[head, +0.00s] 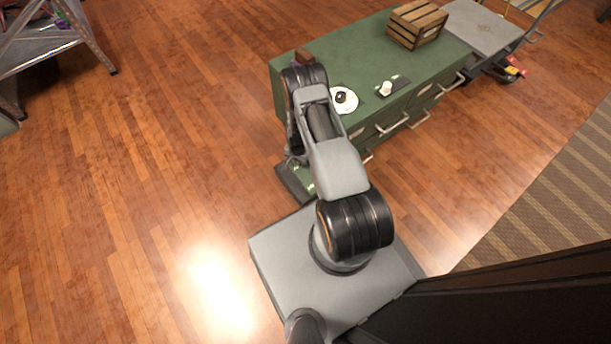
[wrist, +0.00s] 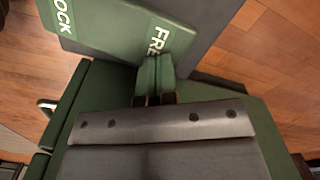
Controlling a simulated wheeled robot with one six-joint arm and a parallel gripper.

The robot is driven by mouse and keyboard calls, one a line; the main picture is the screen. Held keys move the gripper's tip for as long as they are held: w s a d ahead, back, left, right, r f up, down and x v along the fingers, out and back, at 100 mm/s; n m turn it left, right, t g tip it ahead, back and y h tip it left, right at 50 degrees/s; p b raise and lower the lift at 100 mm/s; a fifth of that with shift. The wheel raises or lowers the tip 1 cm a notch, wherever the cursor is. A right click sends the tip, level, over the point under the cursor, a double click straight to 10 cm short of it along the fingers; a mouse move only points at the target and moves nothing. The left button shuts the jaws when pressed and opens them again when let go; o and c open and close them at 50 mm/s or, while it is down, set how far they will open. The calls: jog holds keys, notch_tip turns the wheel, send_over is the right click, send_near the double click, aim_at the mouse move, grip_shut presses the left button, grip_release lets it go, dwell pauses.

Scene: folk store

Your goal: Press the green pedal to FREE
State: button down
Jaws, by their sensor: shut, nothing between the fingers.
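The green pedal (wrist: 105,32) is a flat plate in the wrist view, with LOCK in white at its left end and FREE at its right end. My gripper (wrist: 153,62) is shut and empty. Its fingertips are at the FREE end, just beside the lettering and hiding part of it. I cannot tell whether they touch the plate. In the head view, part of the pedal (head: 303,184) shows low at the left end of the green cabinet, mostly hidden by my arm. My gripper is hidden there.
The green cabinet (head: 340,50) bears a white plate (head: 350,105), a white cup (head: 386,88) and a wooden crate (head: 431,26). Handles project from its front. A grey cart (head: 476,25) stands behind it. A metal rack (head: 40,50) is far left. Wooden floor at left is clear.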

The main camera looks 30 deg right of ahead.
jog(key=shift+f+b, duration=1.45)
jog(key=shift+f, duration=0.3)
jog(key=shift+r, duration=0.2)
notch_tip(320, 180, up, 9)
jog(key=p, duration=0.6)
jog(key=shift+f, duration=0.1)
